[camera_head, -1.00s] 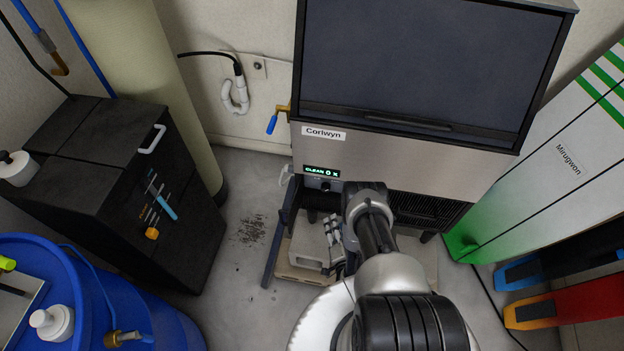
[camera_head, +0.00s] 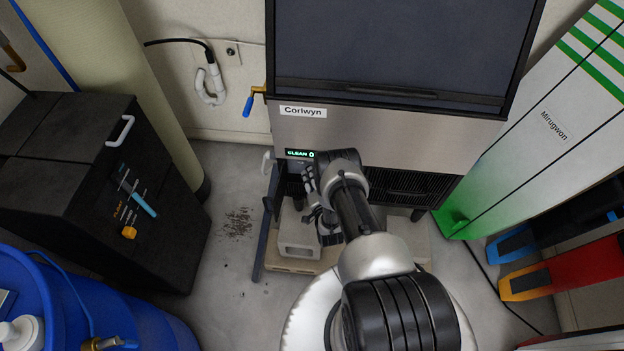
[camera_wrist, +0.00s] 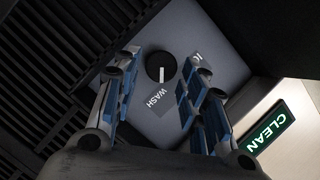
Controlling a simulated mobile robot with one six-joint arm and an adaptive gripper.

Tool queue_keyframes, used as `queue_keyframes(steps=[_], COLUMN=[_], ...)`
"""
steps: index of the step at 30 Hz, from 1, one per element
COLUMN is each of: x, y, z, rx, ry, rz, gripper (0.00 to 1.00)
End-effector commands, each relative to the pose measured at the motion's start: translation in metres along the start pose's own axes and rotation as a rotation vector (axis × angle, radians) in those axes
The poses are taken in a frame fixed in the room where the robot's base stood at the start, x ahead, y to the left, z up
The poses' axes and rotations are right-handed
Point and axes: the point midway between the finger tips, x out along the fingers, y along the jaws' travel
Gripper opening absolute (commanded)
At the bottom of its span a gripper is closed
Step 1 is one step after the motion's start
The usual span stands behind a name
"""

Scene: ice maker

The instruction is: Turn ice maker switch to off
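The ice maker (camera_head: 390,142) stands upright at the back, labelled Corlwyn. Its lit display (camera_head: 299,153) reads CLEAN and also shows in the wrist view (camera_wrist: 267,130). In the wrist view, the round black switch knob (camera_wrist: 160,67) has a white pointer line, which points down in the picture toward the WASH label (camera_wrist: 157,97). In the head view the knob is hidden by my arm. My gripper (camera_wrist: 166,75) is open, with one finger on each side of the knob. I cannot tell whether either finger touches it. The gripper (camera_head: 312,187) is just below the display in the head view.
A black cabinet (camera_head: 75,180) and a blue barrel (camera_head: 110,310) stand at the left. A blue-handled valve (camera_head: 250,103) is beside the ice maker. A white-green panel (camera_head: 540,130) stands at the right.

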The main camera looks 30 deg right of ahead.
Motion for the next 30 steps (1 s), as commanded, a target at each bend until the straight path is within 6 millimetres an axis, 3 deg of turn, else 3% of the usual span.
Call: queue_keyframes(steps=[4,14,28,30], x=[0.012,0.0143,0.0139,0.0139], y=[-0.0001,-0.0009,-0.0006,-0.0006], z=[0.0002,-0.0004,-0.0003,-0.0003], rx=[0.0,0.0,0.0,-0.001], ry=[0.0,0.0,0.0,0.0], rz=[-0.001,0.0,0.0,0.0], gripper=[0.39,0.39,0.07,0.07])
